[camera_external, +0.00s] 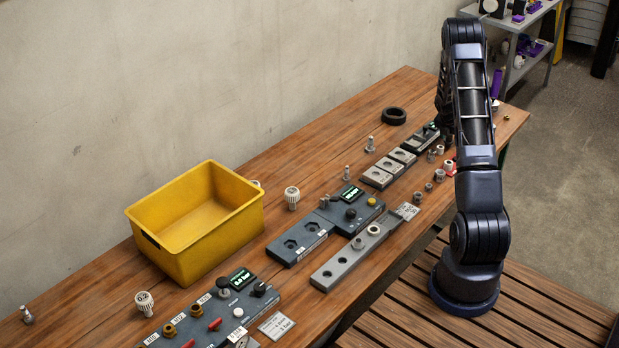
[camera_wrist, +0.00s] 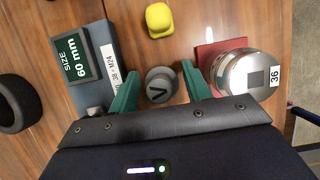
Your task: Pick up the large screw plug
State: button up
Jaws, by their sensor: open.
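A grey round plug with a dark V-shaped mark on its top (camera_wrist: 160,88) stands on the wooden table in the wrist view; it looks like the large screw plug, though I cannot confirm its size. My gripper (camera_wrist: 161,72) is open, with one green finger on each side of the plug. Gaps seem to show between fingers and plug; I cannot tell how far down the fingertips reach. In the external view my arm hides the gripper and most of the area below it.
A gauge block reading "SIZE 60 mm" (camera_wrist: 75,55) lies close left of the fingers. A silver cylinder marked 36 (camera_wrist: 246,75) stands on a red pad at right. A yellow piece (camera_wrist: 159,18) lies beyond. A black ring (camera_external: 394,116) and yellow bin (camera_external: 180,240) stand farther off.

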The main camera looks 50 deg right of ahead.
jog(key=shift+d+f, duration=0.15)
jog(key=shift+f, duration=0.3)
jog(key=shift+c, duration=0.4)
jog(key=c, duration=0.7)
jog(key=shift+r, duration=0.1)
notch_tip(320, 180, up, 20)
